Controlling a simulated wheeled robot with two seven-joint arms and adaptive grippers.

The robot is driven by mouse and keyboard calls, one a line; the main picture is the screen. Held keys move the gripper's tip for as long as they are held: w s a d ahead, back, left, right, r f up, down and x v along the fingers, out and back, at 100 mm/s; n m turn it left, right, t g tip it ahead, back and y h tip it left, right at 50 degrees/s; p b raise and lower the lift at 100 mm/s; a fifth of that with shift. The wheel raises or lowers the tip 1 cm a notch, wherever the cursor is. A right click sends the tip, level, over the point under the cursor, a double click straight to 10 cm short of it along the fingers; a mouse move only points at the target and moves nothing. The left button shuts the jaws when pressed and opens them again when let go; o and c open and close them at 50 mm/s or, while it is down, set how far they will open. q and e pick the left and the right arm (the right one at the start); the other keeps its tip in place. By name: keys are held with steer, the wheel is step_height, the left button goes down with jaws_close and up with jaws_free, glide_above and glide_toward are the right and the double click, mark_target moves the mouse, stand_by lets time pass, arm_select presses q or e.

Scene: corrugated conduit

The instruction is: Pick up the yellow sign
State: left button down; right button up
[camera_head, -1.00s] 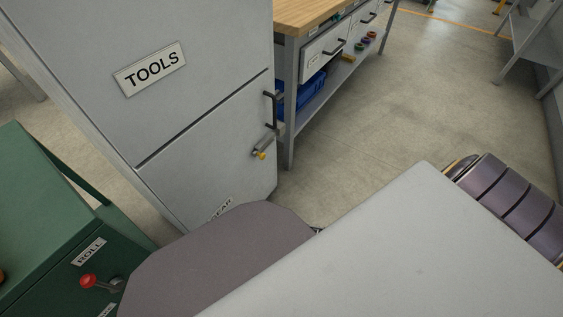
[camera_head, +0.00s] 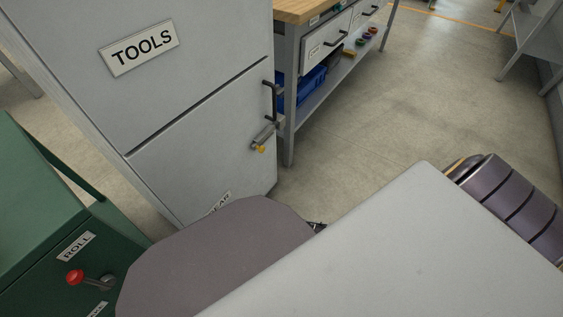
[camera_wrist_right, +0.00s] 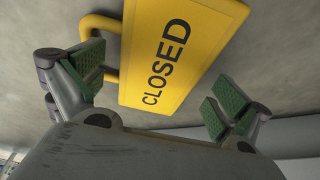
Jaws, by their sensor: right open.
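The yellow sign (camera_wrist_right: 180,50) fills the upper middle of the right wrist view. It is a flat panel with the black word CLOSED and a yellow tubular loop (camera_wrist_right: 100,25) at its left edge. My right gripper (camera_wrist_right: 157,85) is open, with one green-padded finger on each side of the panel in the picture. The left finger appears close to the loop; I cannot tell whether they touch. I do not see the sign in the head view, and my left gripper is not in view.
A grey TOOLS cabinet (camera_head: 200,125) stands at left centre, with a green machine (camera_head: 40,210) and red-knobbed lever (camera_head: 75,277) at lower left. A wood-topped workbench (camera_head: 330,50) stands behind the cabinet. Open floor (camera_head: 420,110) lies to the right.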

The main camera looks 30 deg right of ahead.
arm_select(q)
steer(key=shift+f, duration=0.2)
arm_select(e)
steer(key=shift+w+f, duration=0.1)
steer(key=shift+f, duration=0.25)
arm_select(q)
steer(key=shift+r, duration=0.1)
arm_select(e)
steer(key=c, duration=1.2)
steer(key=shift+r, duration=0.2)
steer(key=shift+c, duration=0.2)
steer(key=shift+r+p, duration=1.25)
steer(key=shift+r, duration=0.35)
step_height(320, 180, up, 2)
steer(key=shift+r+p, duration=0.25)
steer(key=shift+p, duration=0.6)
step_height(320, 180, up, 2)
steer(key=shift+r+p, duration=0.15)
steer(key=shift+p, duration=0.65)
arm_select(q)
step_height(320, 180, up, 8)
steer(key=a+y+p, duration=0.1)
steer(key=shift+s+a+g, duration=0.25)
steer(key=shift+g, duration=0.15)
arm_select(e)
steer(key=shift+r, duration=0.85)
